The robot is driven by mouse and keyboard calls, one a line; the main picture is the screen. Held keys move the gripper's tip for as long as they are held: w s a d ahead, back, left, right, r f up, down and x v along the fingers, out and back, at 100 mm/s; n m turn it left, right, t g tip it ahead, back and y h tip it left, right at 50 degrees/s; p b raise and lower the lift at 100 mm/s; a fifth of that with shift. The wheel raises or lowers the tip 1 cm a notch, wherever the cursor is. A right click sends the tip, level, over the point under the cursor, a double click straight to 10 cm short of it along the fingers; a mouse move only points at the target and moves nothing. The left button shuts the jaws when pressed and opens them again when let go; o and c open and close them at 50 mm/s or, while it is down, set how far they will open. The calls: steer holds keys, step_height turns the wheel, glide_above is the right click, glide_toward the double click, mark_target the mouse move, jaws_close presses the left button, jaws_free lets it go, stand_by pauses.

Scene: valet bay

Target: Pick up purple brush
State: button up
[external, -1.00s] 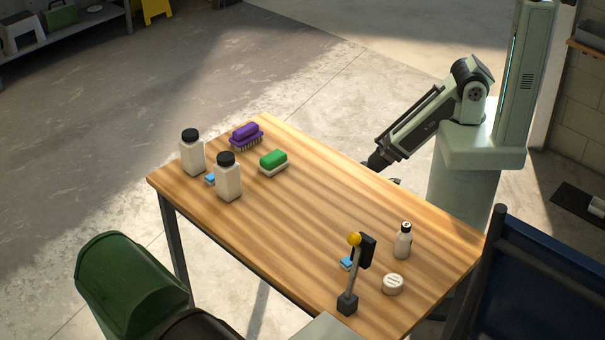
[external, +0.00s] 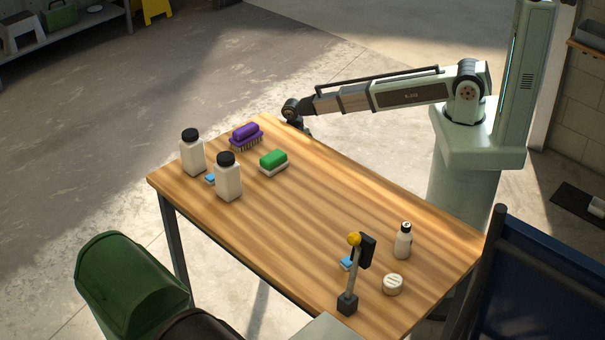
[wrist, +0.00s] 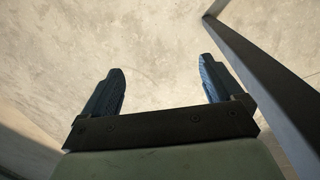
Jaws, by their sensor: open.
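The purple brush (external: 246,134) lies near the far left corner of the wooden table (external: 330,215) in the external view, with its bristles down. My gripper (external: 301,127) is at the table's far edge, to the right of the brush and apart from it. In the wrist view my gripper (wrist: 160,88) is open, with two blue fingers spread and nothing between them. The wrist view shows the floor and a dark table leg or edge, not the brush.
A green and white brush (external: 273,161) lies just right of the purple one. Two white bottles with black caps (external: 193,153) (external: 229,178) and a blue block (external: 210,179) stand to its left and front. A small bottle (external: 403,241), round tin (external: 393,284) and yellow-topped post (external: 349,285) are at the right.

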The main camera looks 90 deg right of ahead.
steer(key=w+d+r+m+t, duration=0.2)
steer(key=w+d+r+m, duration=0.2)
steer(key=w+d+r, duration=0.7)
step_height(320, 180, up, 24)
steer(key=m, duration=1.2)
glide_above(245, 128)
steer(key=shift+a+f, duration=0.1)
step_height(245, 128, down, 8)
steer(key=shift+f, duration=0.1)
steer(key=shift+s+d+f, duration=0.1)
steer(key=shift+d+f, duration=0.05)
steer(key=shift+f, duration=1.2)
steer(key=shift+d+f, duration=0.1)
steer(key=shift+f, duration=1.2)
steer(key=c, duration=1.1)
